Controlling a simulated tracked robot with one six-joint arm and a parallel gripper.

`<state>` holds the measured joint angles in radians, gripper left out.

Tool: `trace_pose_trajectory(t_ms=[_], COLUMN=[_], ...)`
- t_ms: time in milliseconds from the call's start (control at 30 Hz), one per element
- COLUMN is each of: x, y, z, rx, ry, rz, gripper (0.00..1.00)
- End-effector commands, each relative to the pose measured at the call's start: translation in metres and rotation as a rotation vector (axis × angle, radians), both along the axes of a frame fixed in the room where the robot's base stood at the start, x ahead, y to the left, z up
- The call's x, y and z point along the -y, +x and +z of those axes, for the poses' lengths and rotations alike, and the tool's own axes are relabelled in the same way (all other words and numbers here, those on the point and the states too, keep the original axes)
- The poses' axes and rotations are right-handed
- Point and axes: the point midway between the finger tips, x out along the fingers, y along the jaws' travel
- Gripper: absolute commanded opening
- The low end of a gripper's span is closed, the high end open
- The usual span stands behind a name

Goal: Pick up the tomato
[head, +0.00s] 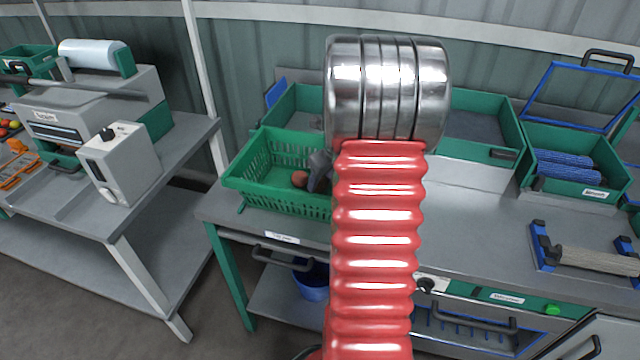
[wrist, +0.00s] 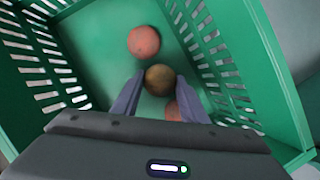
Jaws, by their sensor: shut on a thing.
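A brownish-green tomato (wrist: 159,78) sits between the fingertips of my gripper (wrist: 160,82) in the wrist view, and the fingers are shut on it. A red tomato (wrist: 144,42) lies just beyond it on the floor of the green slatted basket (wrist: 100,28). Another reddish tomato (wrist: 174,109) lies nearer my palm, partly hidden between the fingers. In the head view my gripper (head: 315,176) reaches into the green basket (head: 255,192), mostly hidden behind my red arm. One reddish tomato (head: 300,179) shows beside it; I cannot tell which one.
The basket's walls stand close around my gripper. Behind it is a green tray (head: 297,103). To the right are a green bin with blue rollers (head: 566,158) and a rack with a roller (head: 600,262). A grey machine (head: 119,165) stands on the left table.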

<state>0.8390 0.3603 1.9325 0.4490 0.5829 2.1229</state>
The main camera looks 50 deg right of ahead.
Motion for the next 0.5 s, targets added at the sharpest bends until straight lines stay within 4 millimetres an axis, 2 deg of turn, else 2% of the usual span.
trace_pose_trajectory(t_ms=[167,500], x=[0.001,0.0], y=[0.001,0.001], z=[0.02,0.078], rx=[0.003,0.003], ry=[-0.003,-0.003], rz=[0.0,0.0], gripper=[0.28,0.28])
